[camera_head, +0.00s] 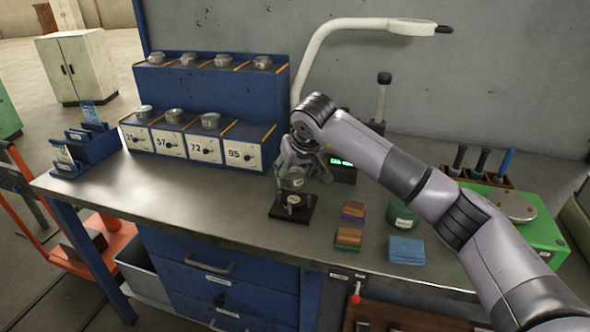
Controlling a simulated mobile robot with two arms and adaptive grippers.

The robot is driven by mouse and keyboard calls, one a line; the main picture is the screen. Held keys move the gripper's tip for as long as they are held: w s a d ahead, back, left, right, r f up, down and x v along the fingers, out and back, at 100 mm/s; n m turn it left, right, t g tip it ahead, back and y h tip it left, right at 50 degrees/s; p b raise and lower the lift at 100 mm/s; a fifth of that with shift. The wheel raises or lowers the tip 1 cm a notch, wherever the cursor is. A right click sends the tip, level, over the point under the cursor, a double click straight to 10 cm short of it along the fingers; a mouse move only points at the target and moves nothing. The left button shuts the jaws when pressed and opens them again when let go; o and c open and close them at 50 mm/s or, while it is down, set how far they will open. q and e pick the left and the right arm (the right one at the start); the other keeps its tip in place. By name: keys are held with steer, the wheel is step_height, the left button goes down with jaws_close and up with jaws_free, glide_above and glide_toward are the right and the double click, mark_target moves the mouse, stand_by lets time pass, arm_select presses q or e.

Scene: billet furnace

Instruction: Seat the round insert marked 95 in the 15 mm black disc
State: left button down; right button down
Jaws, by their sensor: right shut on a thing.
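My right gripper (293,176) points down above a small black stand (280,209) on the steel bench. It is shut on a round metal insert, which is mostly hidden by the fingers; no number can be read on it. A small round metal piece (292,200) sits on the stand just below the gripper; I cannot tell whether the held insert touches it. The blue rack's compartment labelled 95 (240,155) has no insert on top. I cannot make out the 15 mm black disc for certain. My left gripper is not in view.
The blue rack (218,100) carries several metal inserts on two tiers. A white lamp (345,24) arches behind my right arm. Brown pads (353,211), blue cloths (405,250) and a green can (402,219) lie right of the stand. The bench front-left (170,195) is clear.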

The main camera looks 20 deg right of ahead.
mark_target(295, 185)
step_height(295, 185, down, 3)
steer(key=shift+r+b, duration=0.15)
steer(key=shift+b, duration=0.7)
steer(key=shift+f+b, duration=0.4)
steer(key=shift+f, duration=0.3)
steer(key=shift+r, duration=0.1)
steer(key=shift+f, duration=0.5)
